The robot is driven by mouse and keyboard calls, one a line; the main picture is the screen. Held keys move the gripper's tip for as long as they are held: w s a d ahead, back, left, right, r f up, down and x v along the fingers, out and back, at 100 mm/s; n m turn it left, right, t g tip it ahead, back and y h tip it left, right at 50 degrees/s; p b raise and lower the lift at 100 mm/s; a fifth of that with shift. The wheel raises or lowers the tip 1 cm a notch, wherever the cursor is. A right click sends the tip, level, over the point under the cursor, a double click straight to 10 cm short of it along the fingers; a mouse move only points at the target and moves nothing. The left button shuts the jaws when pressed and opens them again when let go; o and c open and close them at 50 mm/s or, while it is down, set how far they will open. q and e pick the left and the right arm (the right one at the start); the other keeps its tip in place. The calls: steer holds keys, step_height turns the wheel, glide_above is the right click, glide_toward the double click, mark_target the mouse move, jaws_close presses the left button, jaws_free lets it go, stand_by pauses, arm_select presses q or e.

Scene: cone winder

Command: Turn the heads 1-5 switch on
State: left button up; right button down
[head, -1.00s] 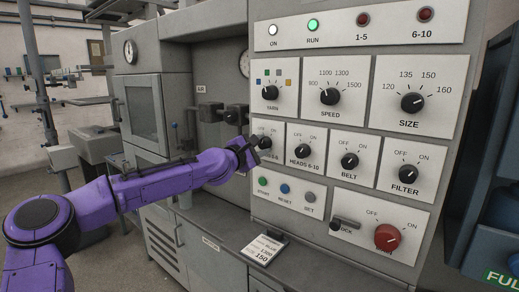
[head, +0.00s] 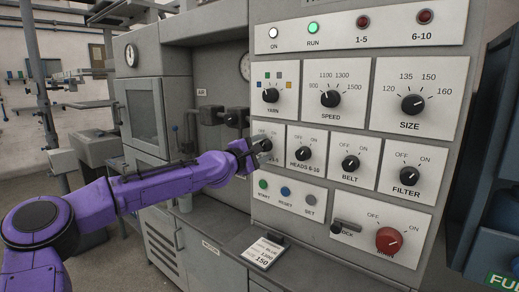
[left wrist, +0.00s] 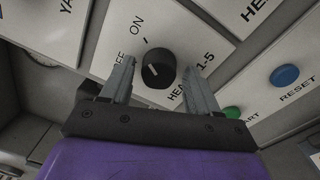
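The heads 1-5 switch is a black round knob (head: 265,145) on a white plate at the left of the panel's middle row, partly hidden by my gripper in the head view. In the left wrist view the knob (left wrist: 158,70) sits between my open fingers, with a visible gap on either side. Its short white mark points roughly toward OFF. My left gripper (head: 255,151) is at the switch, and its fingers show in the wrist view (left wrist: 160,82). My right gripper is not in view. The 1-5 lamp (head: 363,22) is dark red.
The heads 6-10 knob (head: 303,154) is close on the right. The yarn knob (head: 270,95) is above. The green START (head: 263,184) and blue RESET (head: 285,191) buttons are below. A label card (head: 263,252) lies on the ledge. The RUN lamp (head: 312,27) glows green.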

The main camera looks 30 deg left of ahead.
arm_select(q)
steer(key=shift+s+r, duration=0.1)
steer(key=shift+s, duration=0.05)
steer(key=s+p, duration=0.7)
steer(key=s, duration=0.3)
steer(key=shift+s+a+f, duration=0.15)
steer(key=shift+a+f, duration=0.1)
steer(key=shift+a, duration=0.05)
stand_by(0.5)
